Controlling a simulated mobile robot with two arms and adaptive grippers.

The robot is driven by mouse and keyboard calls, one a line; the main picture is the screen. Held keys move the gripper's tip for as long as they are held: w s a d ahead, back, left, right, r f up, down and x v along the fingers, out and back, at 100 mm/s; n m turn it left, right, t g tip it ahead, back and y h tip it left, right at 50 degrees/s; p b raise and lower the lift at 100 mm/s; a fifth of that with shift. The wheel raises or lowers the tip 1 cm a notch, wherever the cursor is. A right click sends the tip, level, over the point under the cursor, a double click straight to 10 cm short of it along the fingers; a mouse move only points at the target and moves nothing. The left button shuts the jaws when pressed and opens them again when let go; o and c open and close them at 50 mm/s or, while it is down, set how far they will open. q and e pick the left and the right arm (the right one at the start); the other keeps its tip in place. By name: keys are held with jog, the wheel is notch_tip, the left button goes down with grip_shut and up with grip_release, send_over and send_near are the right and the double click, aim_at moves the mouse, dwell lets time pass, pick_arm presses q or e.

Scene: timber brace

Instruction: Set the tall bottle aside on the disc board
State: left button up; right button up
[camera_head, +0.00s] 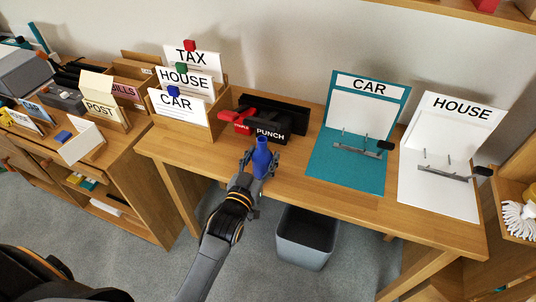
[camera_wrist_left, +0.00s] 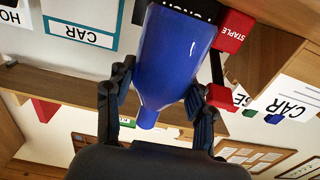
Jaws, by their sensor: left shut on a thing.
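A blue bottle (camera_head: 262,152) stands about upright at the front edge of the wooden desk, in front of the black punch. My left gripper (camera_head: 260,166) is shut on it, with one finger on each side. The wrist view shows the blue bottle (camera_wrist_left: 172,60) large between the fingers of my left gripper (camera_wrist_left: 160,100). I cannot tell whether its base touches the desk. I cannot make out a disc board in either view. My right gripper is not in view.
Behind the bottle are the black punch (camera_head: 271,131) and red stapler (camera_head: 236,120). Label holders (camera_head: 183,104) stand left. A teal CAR board (camera_head: 346,165) and white HOUSE board (camera_head: 436,194) stand right. A grey bin (camera_head: 306,238) is below the desk (camera_head: 285,178).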

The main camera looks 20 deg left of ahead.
aim_at(266, 155)
pick_arm(q)
jog(key=shift+w+f, duration=0.65)
jog(key=shift+w, duration=0.3)
jog(key=shift+w+f, duration=0.65)
jog(key=shift+w, duration=0.3)
jog(key=shift+s+f, duration=0.1)
jog(key=o, duration=1.3)
jog(key=shift+f, duration=0.1)
